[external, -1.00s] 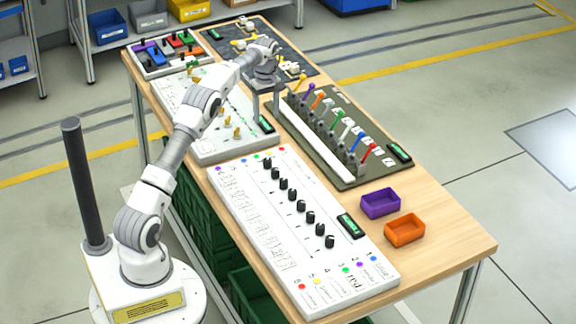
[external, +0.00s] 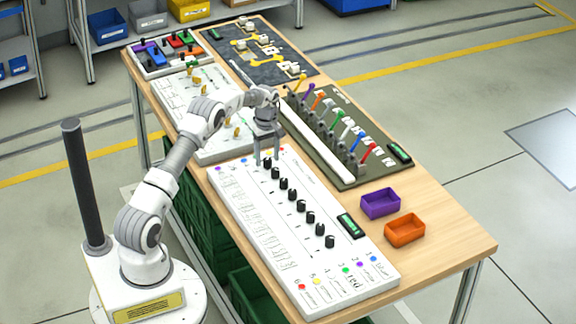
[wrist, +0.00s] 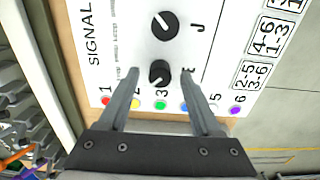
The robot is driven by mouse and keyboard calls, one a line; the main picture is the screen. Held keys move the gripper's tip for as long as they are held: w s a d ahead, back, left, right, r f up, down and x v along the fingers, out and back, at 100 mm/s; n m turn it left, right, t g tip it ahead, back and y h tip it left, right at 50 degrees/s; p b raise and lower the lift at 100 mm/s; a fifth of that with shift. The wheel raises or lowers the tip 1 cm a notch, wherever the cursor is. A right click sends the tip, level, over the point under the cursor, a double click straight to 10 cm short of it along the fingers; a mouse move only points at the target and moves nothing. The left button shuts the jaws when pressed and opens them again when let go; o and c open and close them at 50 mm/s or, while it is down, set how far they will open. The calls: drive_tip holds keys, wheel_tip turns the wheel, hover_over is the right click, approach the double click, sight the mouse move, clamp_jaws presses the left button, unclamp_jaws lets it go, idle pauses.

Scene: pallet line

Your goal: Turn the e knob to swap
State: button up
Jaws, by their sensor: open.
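The e knob (wrist: 159,72) is a black dial with a light pointer mark, beside a printed "E" in the wrist view. It is at the far end of the knob row (external: 267,163) in the external view. My gripper (wrist: 158,78) is open, with one finger on each side of this knob and gaps between. In the external view my gripper (external: 266,160) points down over the panel's far end. I cannot tell how far the fingertips are above the panel. No "swap" label is readable.
The J knob (wrist: 163,25) is close to the e knob. The white signal panel (external: 235,190) carries several more black knobs in a row and a small green display (external: 351,225). A lever board (external: 320,155) stands to the right. Purple (external: 380,203) and orange (external: 405,230) bins are nearby.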

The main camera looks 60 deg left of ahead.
drive_tip(key=shift+f, duration=0.3)
clamp_jaws()
